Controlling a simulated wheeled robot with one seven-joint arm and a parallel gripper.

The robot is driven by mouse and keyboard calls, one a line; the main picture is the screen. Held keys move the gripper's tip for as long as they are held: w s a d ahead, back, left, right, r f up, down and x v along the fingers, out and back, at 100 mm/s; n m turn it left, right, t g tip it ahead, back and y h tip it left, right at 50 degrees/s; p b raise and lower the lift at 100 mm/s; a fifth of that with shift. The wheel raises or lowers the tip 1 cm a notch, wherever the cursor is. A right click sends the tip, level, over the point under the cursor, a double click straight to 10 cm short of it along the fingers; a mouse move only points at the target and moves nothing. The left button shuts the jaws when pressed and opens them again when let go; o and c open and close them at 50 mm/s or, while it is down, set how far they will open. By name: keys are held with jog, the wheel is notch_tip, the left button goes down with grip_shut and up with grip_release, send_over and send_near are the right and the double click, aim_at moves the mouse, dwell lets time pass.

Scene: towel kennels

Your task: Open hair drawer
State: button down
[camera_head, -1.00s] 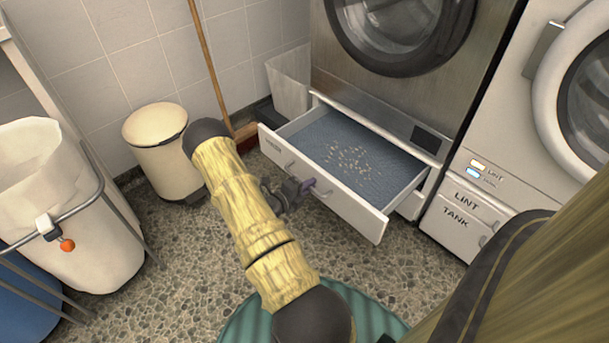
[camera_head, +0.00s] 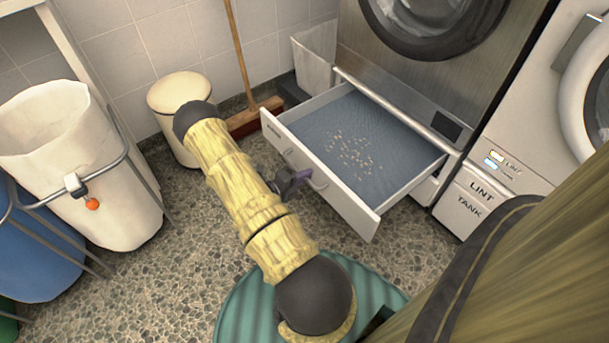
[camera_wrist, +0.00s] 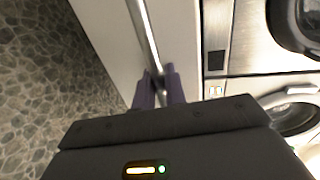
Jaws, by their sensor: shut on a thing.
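The hair drawer (camera_head: 375,216) stands pulled out below a steel-fronted machine. Its blue-grey inside (camera_head: 375,150) shows, with several small pale bits lying on the bottom. The drawer's white front carries a bar handle, which also shows as a metal bar in the wrist view (camera_wrist: 146,35). My gripper (camera_head: 304,177) is at the handle on the front's outer side. In the wrist view its two purple fingers (camera_wrist: 159,90) are closed around the bar.
A cream bin (camera_head: 178,92) and a broom (camera_head: 243,120) stand at the left by the tiled wall. A white laundry bag (camera_head: 85,165) hangs on a frame at far left. A lint tank machine (camera_head: 468,200) stands at right. Pebbled floor before the drawer is open.

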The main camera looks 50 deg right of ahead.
jog(key=c, duration=1.6)
grip_release()
jog(key=shift+o, duration=0.2)
jog(key=p+v, duration=0.6)
jog(key=v, duration=1.1)
jog(key=shift+a, duration=0.25)
jog(key=shift+s+d, duration=0.1)
